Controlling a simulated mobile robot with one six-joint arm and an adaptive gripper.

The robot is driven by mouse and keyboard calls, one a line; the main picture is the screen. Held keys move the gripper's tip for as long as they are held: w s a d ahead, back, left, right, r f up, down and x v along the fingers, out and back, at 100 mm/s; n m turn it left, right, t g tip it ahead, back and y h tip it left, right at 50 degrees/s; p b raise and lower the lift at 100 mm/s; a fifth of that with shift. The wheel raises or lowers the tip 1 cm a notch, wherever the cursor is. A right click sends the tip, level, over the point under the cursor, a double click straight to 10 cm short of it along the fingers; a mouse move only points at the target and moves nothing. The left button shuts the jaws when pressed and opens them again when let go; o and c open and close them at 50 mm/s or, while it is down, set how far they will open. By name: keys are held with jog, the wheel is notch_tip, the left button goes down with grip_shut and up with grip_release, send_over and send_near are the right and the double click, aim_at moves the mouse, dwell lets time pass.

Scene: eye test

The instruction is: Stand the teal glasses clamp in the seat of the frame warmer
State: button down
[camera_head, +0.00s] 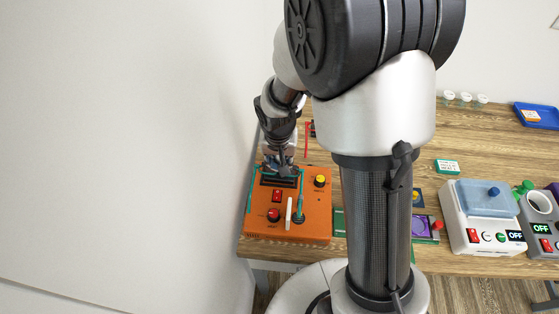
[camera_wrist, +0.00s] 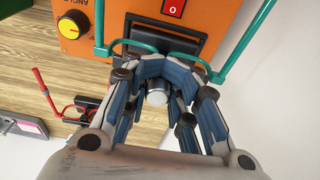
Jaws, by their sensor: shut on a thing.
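The teal glasses clamp (camera_wrist: 133,44) looks like a pair of glasses with two long temples. My gripper (camera_wrist: 166,62) is shut on its middle. In the head view the clamp's temples (camera_head: 301,197) reach over the orange frame warmer (camera_head: 316,222) toward its front. The warmer also shows in the wrist view (camera_wrist: 122,14). Its black slotted seat (camera_head: 279,182) is right beside my gripper (camera_head: 279,168). In the wrist view the clamp's rims cross the edge of the black seat (camera_wrist: 172,22). I cannot tell whether the clamp touches the seat or hovers above it.
The warmer has a yellow knob (camera_head: 320,181), a red knob (camera_head: 273,215) and a red switch (camera_head: 277,196). Red glasses (camera_wrist: 75,110) stand close behind it. A white wall is close on the left. A white device (camera_head: 474,229) and blue tray (camera_head: 546,121) are right.

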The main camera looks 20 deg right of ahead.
jog(key=shift+f, duration=0.2)
dwell(0.3)
jog(key=c, duration=1.2)
grip_release()
jog(key=shift+o, duration=0.7)
jog(key=o, duration=0.4)
jog(key=shift+o, duration=0.2)
jog(key=shift+r+p, duration=1.8)
jog(key=shift+r, duration=1.2)
